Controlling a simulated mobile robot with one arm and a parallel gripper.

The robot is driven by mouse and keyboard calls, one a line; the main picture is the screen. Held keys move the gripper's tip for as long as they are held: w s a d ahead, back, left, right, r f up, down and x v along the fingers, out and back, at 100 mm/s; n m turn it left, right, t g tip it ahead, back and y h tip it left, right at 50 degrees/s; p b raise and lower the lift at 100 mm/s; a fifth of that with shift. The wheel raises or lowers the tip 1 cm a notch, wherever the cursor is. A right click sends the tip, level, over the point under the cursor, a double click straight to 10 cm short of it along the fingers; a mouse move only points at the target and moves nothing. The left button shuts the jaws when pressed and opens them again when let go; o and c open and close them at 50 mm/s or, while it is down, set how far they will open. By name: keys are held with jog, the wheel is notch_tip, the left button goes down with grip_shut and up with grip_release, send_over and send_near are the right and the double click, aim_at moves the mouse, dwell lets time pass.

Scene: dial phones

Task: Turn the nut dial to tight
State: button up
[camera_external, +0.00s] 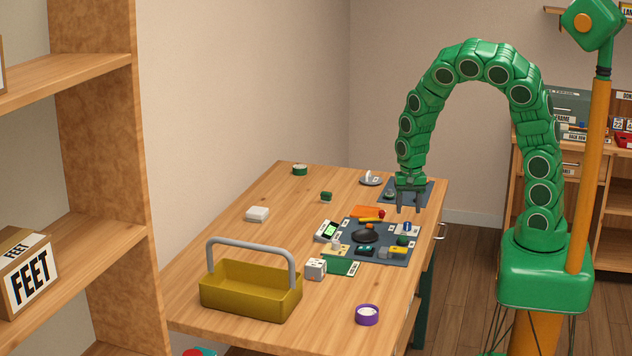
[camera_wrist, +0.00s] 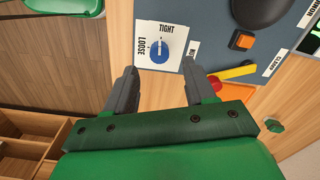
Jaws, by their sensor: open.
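The nut dial is a small blue knob (camera_wrist: 159,49) on a white square plate (camera_wrist: 143,63) in the wrist view. The plate reads TIGHT at the top and LOOSE at the left. A white mark on the knob runs roughly up and down; I cannot tell for sure where it points. In the external view the blue knob (camera_external: 408,227) is small at the board's right side. My gripper (camera_wrist: 158,70) is open and empty, with the knob beyond and between its fingertips, apart from it. In the external view my gripper (camera_external: 409,209) hangs above the table, near the dial.
The dark board (camera_external: 345,226) carries several other parts, including a black dome (camera_external: 365,236). A yellow-handled piece with a red end (camera_wrist: 232,74) lies near the plate. The table's left-middle is mostly clear.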

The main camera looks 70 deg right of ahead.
jog(key=shift+r, duration=1.05)
jog(key=shift+r, duration=0.1)
jog(key=s+a+r+n+g, duration=0.1)
jog(key=s+a+r+n, duration=0.8)
jog(key=s+r, duration=0.35)
jog(key=s+r+n, duration=0.2)
jog(key=s, duration=0.5)
jog(key=s+r+n, duration=0.3)
jog(key=s, duration=0.3)
jog(key=shift+s+a+g, duration=0.15)
jog(key=shift+s+g, duration=0.2)
jog(key=shift+g, duration=0.05)
jog(key=shift+w, duration=0.1)
